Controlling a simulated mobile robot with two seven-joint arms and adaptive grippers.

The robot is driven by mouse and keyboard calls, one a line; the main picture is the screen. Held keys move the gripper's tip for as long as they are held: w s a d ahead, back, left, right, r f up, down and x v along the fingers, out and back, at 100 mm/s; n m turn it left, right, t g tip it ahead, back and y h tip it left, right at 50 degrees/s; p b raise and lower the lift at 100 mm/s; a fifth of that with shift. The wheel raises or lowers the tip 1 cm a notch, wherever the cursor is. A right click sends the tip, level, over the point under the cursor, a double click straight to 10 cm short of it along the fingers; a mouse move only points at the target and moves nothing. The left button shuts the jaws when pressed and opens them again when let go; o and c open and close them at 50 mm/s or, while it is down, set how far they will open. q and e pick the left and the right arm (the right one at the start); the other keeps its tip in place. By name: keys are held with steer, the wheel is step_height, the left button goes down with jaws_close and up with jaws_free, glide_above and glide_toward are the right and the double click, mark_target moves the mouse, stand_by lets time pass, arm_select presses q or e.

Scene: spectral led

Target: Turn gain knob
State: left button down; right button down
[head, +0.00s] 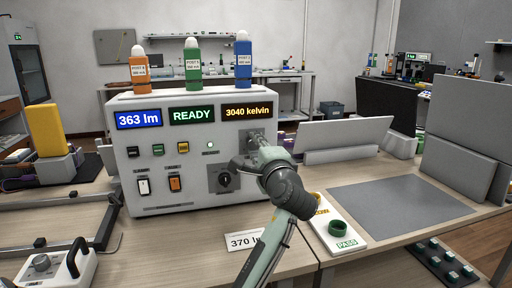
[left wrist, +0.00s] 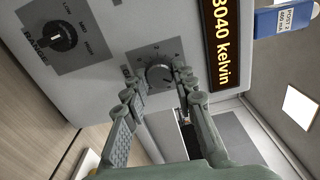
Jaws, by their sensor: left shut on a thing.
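The white instrument box (head: 190,140) stands on the bench in the head view. Its displays read "363 lm" (head: 139,119), "READY" (head: 192,115) and "3040 kelvin" (head: 248,111). In the left wrist view the round gain knob (left wrist: 159,77) sits on a grey scale plate. My left gripper (left wrist: 157,79) is shut on this knob, with one finger on each side. A black selector knob (head: 228,180) is lower down; it also shows in the left wrist view (left wrist: 62,37). My right gripper is out of view.
Orange, green and blue port posts (head: 193,68) stand on top of the box.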

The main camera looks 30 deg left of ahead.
arm_select(q)
steer(key=c, duration=1.2)
jaws_free()
steer(key=v, duration=0.7)
steer(key=shift+s+d, duration=0.15)
steer(key=shift+s, duration=0.05)
